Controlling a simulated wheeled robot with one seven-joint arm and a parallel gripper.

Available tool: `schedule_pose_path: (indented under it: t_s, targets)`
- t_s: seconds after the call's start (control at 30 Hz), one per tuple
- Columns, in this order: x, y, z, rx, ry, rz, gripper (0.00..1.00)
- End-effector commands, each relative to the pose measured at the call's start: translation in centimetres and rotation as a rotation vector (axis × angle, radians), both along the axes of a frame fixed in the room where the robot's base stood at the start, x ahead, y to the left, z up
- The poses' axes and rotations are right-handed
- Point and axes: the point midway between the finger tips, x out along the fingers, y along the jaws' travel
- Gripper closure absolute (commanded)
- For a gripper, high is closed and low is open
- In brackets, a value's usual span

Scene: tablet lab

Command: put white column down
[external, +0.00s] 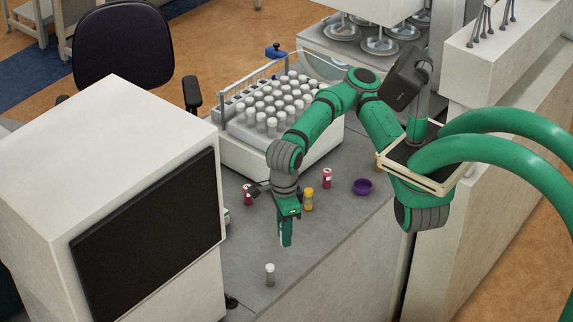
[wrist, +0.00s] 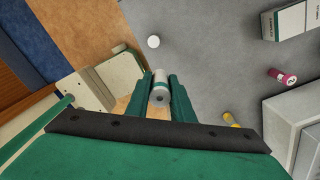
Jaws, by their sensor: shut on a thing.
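My gripper (external: 286,242) points down over the front part of the grey bench. In the wrist view its two green fingers (wrist: 160,84) are shut on the white column (wrist: 159,91), a small pale cylinder with a grey end. In the external view the fingers hide the held column. The gap between its lower end and the bench cannot be judged. A similar vial with a white cap (external: 270,268) stands upright on the bench, nearer the camera than the gripper. A round white top shows ahead of the fingers in the wrist view (wrist: 153,41).
A yellow bottle (external: 308,200), two pink-red bottles (external: 248,196) (external: 327,178) and a purple bowl (external: 362,187) stand behind the gripper. A rack of white-capped vials (external: 250,145) is farther back. A large white machine (external: 130,150) stands left. Bare bench (external: 325,245) lies right of the gripper.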

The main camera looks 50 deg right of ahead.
Motion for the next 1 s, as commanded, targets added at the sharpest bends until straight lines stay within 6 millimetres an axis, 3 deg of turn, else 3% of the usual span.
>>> schedule_pose_path:
  t_s: [0.17, 0.5, 0.7, 0.87, 1.0]
  targets:
    - [0.1, -1.4, 0.1, 0.001, -0.001, -0.119, 1.00]
    - [-0.1, -8.0, 0.2, 0.001, -0.001, -0.753, 1.00]
    - [-0.6, -10.8, 0.2, 0.000, 0.000, -1.054, 1.00]
    - [-0.8, -11.8, 0.2, 0.000, 0.000, -1.172, 1.00]
    - [0.4, -11.9, -0.3, 0.001, 0.004, -1.199, 1.00]
